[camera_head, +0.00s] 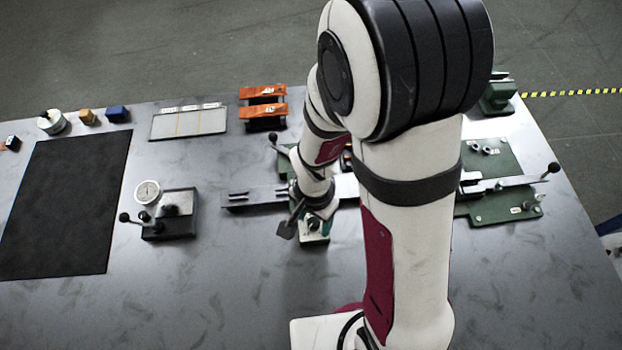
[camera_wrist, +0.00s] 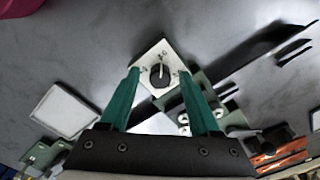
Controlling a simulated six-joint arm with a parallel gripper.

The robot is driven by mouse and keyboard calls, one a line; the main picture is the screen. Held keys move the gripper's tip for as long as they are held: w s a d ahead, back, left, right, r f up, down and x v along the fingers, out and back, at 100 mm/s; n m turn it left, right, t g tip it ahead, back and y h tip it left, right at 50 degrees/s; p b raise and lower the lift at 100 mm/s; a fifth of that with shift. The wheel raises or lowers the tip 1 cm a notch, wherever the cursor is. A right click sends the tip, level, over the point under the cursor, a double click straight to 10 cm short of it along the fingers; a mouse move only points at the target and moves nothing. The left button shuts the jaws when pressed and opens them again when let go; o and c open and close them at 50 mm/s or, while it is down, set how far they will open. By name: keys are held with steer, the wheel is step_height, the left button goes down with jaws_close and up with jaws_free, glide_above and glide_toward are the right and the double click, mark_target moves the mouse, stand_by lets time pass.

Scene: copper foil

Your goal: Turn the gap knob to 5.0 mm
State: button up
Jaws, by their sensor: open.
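The gap knob (camera_wrist: 159,76) is a round black knob with a light pointer line, on a white dial plate (camera_wrist: 150,57) in the wrist view. The pointer line points up in that view, roughly toward the top mark; the printed numbers are too small to read surely. My gripper (camera_wrist: 159,72) is open, with one green finger on each side of the knob. I cannot tell whether either finger touches it. In the head view the knob's small green and white block (camera_head: 315,236) sits under my gripper (camera_head: 300,222), which partly hides it.
A dial gauge on a stand (camera_head: 148,193) is to the left. A long dark rail (camera_head: 250,196) runs behind the knob block to a green fixture (camera_head: 490,165) with levers. An orange-topped rack (camera_head: 263,106), a pale tray (camera_head: 188,123) and a black mat (camera_head: 70,200) lie farther out. The front table is clear.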

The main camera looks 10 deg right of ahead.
jaws_close()
stand_by(0.5)
